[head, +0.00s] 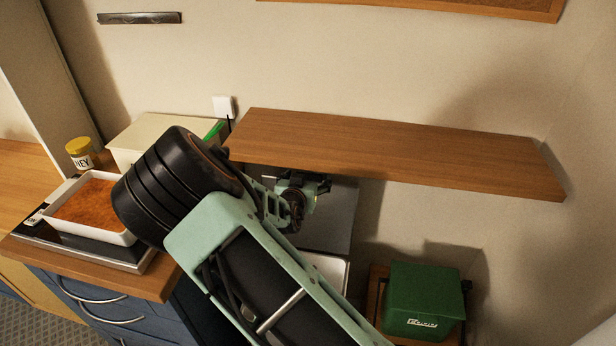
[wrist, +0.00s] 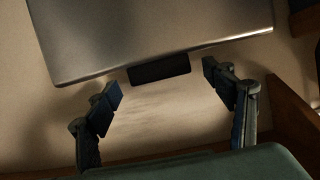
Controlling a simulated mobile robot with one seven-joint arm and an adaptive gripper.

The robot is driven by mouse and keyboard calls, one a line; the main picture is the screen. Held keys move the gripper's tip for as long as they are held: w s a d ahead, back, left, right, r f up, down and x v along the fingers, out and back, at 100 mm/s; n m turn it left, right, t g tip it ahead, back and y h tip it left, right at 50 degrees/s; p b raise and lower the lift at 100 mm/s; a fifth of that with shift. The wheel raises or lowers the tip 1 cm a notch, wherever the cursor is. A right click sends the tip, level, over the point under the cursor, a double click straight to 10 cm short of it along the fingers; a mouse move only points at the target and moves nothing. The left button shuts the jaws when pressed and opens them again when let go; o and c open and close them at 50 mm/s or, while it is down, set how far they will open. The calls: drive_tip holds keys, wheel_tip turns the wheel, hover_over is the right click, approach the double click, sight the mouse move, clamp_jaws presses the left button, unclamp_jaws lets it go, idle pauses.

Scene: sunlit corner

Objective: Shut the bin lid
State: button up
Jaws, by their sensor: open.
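The bin lid appears to be the flat grey panel (head: 340,212) behind my gripper in the head view, raised below the wooden shelf. A white-edged opening (head: 334,270) shows under it, mostly hidden by my arm; I take it for the bin. In the wrist view the grey panel (wrist: 150,35) fills the top, with a dark tab (wrist: 159,69) at its lower edge. My gripper (head: 305,195) is open and empty in front of the panel. In the wrist view its fingers (wrist: 164,90) are spread on either side below the tab; contact cannot be told.
A wooden shelf (head: 400,150) juts from the wall just above my gripper. A green box (head: 423,298) stands at lower right. A white baking dish (head: 120,236), a honey jar (head: 82,152) and a cream box (head: 142,138) sit on the left counter.

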drive_tip(key=shift+w+d+f, duration=0.1)
drive_tip(key=shift+w+f, duration=0.2)
drive_tip(key=shift+w, duration=0.35)
drive_tip(key=c, duration=1.7)
